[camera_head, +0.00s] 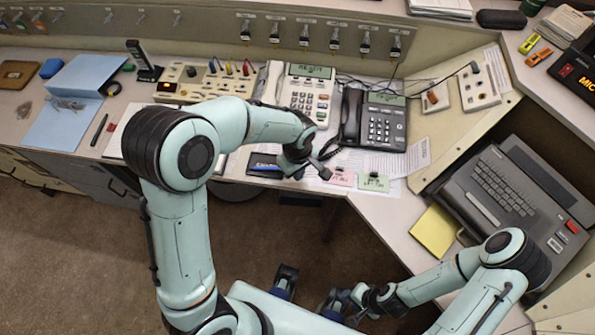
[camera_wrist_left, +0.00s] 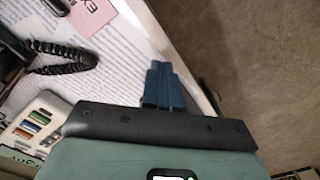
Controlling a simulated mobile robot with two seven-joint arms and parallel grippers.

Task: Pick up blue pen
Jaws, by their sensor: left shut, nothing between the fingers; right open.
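A slim dark pen (camera_head: 99,130) lies on the left part of the desk, beside the light blue papers; its colour looks nearly black, and I cannot make out blue. No other pen shows clearly. My left gripper (camera_head: 324,170) is over the front of the desk at the middle, well to the right of that pen. Its blue fingers are together and empty in the left wrist view (camera_wrist_left: 162,86), above printed paper near the desk edge. My right gripper (camera_head: 336,303) is open, low in front of the desk, far from the pen. The left wrist view shows no pen.
A black telephone (camera_head: 373,118) and a pale telephone (camera_head: 300,95) stand behind my left gripper. Pink (camera_head: 341,176) and green (camera_head: 373,182) cards lie near it. A dark blue flat item (camera_head: 265,166) lies at the front edge. A grey keyboard console (camera_head: 505,190) stands at right.

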